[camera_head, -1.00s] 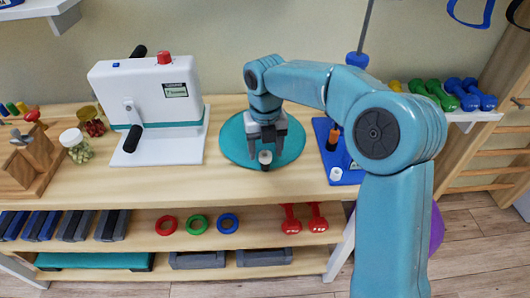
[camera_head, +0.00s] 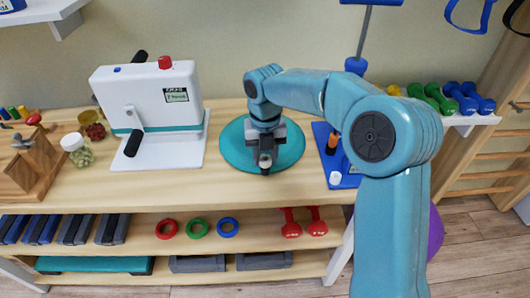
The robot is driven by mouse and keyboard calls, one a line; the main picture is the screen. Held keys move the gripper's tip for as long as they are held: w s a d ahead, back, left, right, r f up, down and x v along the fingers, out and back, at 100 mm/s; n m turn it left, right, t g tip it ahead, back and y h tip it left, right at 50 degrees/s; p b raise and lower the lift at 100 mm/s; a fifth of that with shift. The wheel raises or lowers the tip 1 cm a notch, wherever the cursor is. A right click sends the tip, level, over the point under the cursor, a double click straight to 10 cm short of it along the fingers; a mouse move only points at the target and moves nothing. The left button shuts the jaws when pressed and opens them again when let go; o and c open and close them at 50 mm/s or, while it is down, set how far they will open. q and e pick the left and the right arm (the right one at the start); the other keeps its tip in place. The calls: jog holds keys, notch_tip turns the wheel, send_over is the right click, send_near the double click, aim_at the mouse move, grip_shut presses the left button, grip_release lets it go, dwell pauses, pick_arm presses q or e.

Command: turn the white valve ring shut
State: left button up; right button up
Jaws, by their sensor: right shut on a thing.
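The white valve ring (camera_head: 265,161) is a small pale piece with a dark part under it, at the front half of a round teal mat (camera_head: 237,158) on the wooden bench. My right gripper (camera_head: 265,158) points down over the mat and is shut on the ring. Its fingers hide most of the ring, so its turn angle cannot be told. My left gripper is not in view.
A white machine with a black crank (camera_head: 148,98) stands on the bench to the left. A blue board (camera_head: 322,134) with an orange peg (camera_head: 333,140) and a white cap (camera_head: 335,178) lies to the right. Jars (camera_head: 76,150) and a wooden peg stand (camera_head: 30,165) are far left.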

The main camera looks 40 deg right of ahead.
jog(key=m+p, duration=0.1)
jog(key=m, duration=0.2)
jog(key=shift+d+r+p, duration=0.1)
jog(key=shift+r+p, duration=0.05)
jog(key=shift+p, duration=0.2)
jog(key=shift+m+p, duration=0.7)
jog(key=shift+m, duration=1.1)
jog(key=o, duration=1)
jog(key=shift+o, duration=0.2)
